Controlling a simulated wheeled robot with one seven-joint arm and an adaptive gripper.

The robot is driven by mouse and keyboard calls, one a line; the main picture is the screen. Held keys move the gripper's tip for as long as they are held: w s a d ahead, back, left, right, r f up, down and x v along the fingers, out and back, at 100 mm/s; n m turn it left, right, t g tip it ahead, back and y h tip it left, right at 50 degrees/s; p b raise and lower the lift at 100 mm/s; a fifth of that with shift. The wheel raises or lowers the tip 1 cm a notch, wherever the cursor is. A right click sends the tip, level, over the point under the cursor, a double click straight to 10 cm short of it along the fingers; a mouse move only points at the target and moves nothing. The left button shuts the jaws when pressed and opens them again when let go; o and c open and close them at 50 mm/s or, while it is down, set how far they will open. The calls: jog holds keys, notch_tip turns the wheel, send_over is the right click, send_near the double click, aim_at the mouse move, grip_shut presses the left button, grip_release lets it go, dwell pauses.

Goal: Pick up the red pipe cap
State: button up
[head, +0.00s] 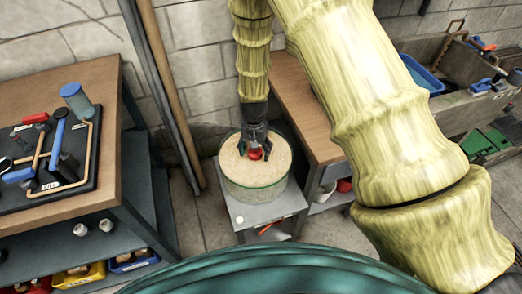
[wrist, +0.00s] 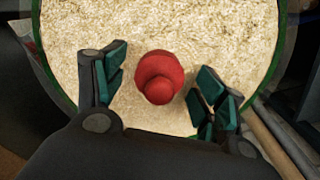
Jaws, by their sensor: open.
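The red pipe cap (head: 255,154) sits on the pale, grainy top of a round drum-like stand (head: 276,178) with a green band. In the wrist view the red pipe cap (wrist: 160,77) shows as a rounded red piece with a smaller knob towards me. My gripper (head: 254,148) is above the stand, pointing down at the cap. In the wrist view my gripper (wrist: 161,92) is open, one green-padded finger on each side of the cap, with a gap on both sides. I cannot tell how far the fingertips are above the grainy surface.
The stand rests on a small grey table (head: 228,205). A wooden bench (head: 112,80) with a black tool board (head: 78,177) is at left. Another wooden-topped bench (head: 300,115) stands close at right. Long poles (head: 163,80) lean on the wall. A sink (head: 455,100) is far right.

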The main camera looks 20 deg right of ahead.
jog(key=c, duration=1.1)
